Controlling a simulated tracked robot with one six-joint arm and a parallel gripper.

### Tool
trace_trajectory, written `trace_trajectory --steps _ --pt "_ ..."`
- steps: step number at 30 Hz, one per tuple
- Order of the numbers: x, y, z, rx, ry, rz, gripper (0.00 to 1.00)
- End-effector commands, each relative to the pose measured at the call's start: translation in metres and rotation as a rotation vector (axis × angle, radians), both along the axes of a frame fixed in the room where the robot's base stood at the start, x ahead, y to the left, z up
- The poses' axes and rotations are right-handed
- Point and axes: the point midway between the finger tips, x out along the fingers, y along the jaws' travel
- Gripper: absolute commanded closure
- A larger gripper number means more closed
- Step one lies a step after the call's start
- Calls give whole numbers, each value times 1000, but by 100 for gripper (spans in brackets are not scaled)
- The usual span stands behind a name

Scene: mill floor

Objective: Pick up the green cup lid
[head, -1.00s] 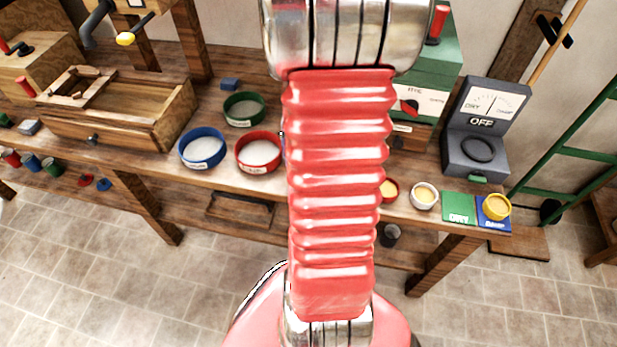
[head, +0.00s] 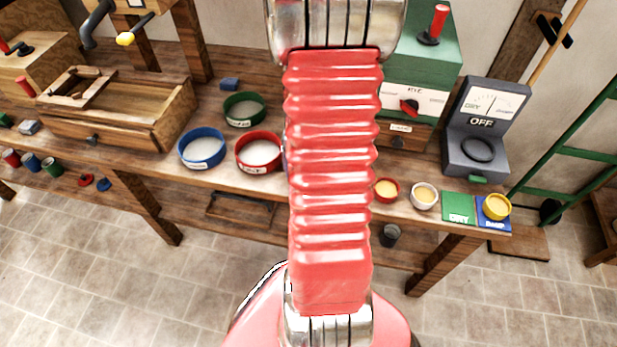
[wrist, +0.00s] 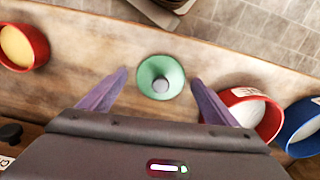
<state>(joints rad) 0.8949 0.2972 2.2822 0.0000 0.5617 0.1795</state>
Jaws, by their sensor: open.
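The green cup lid (wrist: 161,77) is a round green disc with a grey knob in its middle. It lies on the wooden bench top in the wrist view. My gripper (wrist: 158,79) is open, with one purple finger on each side of the lid. The fingers look apart from the lid, though their height above the bench is hard to judge. In the head view my red arm hides the lid and my gripper.
A red bowl (head: 259,168) and a blue bowl (head: 202,165) stand beside the lid. A small red cup with yellow contents (head: 386,190) is on its other side. A green bowl (head: 244,125) stands further back. A green machine (head: 425,60) stands behind.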

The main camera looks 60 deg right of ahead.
Motion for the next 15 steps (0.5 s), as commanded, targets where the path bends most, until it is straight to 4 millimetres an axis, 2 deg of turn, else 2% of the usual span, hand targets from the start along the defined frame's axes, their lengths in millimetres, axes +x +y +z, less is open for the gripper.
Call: trace_trajectory --steps 11,15 --pt "0 0 0 0 0 0 17" --pt "0 0 0 0 0 0 25"
